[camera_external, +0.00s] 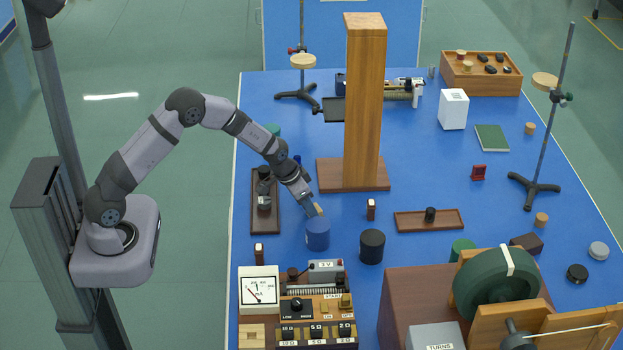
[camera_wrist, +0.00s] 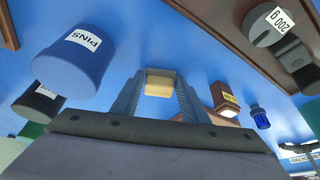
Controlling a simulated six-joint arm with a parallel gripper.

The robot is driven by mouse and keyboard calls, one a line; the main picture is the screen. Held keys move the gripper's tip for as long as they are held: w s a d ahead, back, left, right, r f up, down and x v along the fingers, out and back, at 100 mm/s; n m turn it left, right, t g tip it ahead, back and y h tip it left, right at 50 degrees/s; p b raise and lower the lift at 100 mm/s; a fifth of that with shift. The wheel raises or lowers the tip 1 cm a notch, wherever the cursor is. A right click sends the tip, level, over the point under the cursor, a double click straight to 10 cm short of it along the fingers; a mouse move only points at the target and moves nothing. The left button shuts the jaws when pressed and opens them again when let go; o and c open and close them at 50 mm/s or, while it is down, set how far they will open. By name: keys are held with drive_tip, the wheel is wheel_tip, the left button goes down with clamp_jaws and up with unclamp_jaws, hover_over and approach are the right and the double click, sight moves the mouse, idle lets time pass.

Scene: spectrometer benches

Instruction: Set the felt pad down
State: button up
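My gripper (camera_external: 312,205) is shut on a small tan piece that looks like the felt pad (camera_wrist: 159,83). The pad sits between the two fingertips in the wrist view, and its tan end also shows at the fingertips in the outside view (camera_external: 318,208). My gripper is above the blue bench. In the outside view the pad appears just above the blue pot's rim. In the wrist view the blue pot marked PINS (camera_wrist: 78,55) stands to the left of the fingers, apart from them.
A black pot (camera_external: 371,247) stands right of the blue pot (camera_external: 317,236). A wooden tray (camera_external: 259,224) with a weight lies to the left. A tall wooden column (camera_external: 365,100) rises behind. Meters and switch boxes (camera_external: 259,291) fill the front. Bare bench shows around the column base.

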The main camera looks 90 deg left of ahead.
drive_tip(key=o, duration=0.3)
drive_tip(key=shift+r, duration=0.1)
drive_tip(key=shift+r, duration=0.2)
drive_tip(key=b+v, duration=0.1)
drive_tip(key=v, duration=1)
drive_tip(key=shift+s+r+b, duration=0.2)
drive_tip(key=shift+r+b, duration=0.15)
drive_tip(key=shift+b, duration=0.05)
drive_tip(key=shift+d, duration=0.1)
drive_tip(key=s+d+m+g+h, duration=0.1)
drive_tip(key=s+d, duration=0.3)
drive_tip(key=d, duration=0.3)
drive_tip(key=s+d+m+g, duration=0.1)
drive_tip(key=s+d, duration=0.3)
drive_tip(key=d, duration=0.4)
drive_tip(key=s+d+f+m+g, duration=0.2)
drive_tip(key=s+d, duration=0.7)
drive_tip(key=s, duration=0.6)
drive_tip(key=shift+d+f+h, duration=0.2)
drive_tip(key=shift+f+h, duration=0.2)
drive_tip(key=shift+f, duration=0.15)
